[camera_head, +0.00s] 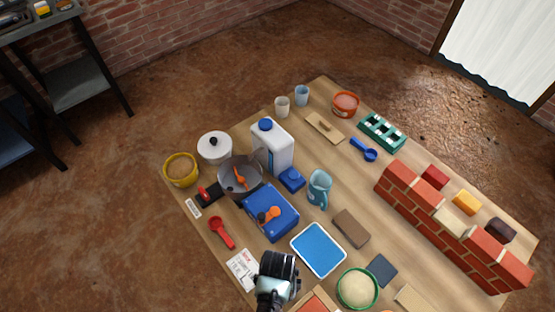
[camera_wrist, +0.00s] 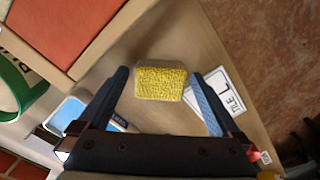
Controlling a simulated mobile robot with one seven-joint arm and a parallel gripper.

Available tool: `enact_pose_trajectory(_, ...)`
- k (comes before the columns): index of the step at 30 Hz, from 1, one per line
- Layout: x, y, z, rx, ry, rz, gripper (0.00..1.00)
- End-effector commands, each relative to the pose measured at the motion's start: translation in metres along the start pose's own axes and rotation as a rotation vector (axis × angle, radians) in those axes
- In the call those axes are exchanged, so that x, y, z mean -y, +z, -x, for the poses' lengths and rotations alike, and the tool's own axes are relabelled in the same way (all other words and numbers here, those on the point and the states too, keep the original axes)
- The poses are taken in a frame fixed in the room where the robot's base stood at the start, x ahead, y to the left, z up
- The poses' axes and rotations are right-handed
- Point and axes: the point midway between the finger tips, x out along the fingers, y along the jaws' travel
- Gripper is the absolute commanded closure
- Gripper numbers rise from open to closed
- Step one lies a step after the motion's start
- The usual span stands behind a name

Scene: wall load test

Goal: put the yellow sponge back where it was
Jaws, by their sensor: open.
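The yellow sponge (camera_wrist: 161,83) shows in the wrist view, between the two spread fingers of my gripper (camera_wrist: 160,78). The fingers are open, with a gap visible on each side of the sponge. The sponge appears to lie on the wooden table, beside a white printed card. In the head view my gripper (camera_head: 277,278) is over the near edge of the table, and I cannot see the sponge there.
The printed card (camera_head: 243,269), blue tray (camera_head: 318,249) and green-rimmed bowl (camera_head: 358,289) are near my gripper. An orange-topped box (camera_head: 315,301) is close on the right. A brick wall (camera_head: 440,222) stands at the table's right, with several coloured blocks behind it.

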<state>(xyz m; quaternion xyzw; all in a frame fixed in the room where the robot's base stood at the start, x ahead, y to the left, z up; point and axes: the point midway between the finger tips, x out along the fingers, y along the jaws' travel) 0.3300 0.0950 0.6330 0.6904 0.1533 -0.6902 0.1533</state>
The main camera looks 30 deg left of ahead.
Motion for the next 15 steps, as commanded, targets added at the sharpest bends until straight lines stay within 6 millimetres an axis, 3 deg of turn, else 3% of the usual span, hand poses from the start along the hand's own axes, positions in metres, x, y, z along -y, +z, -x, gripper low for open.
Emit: enact_pose_trajectory(15, 0.000, 0.000, 0.098, -0.003, 0.000, 0.000, 0.00)
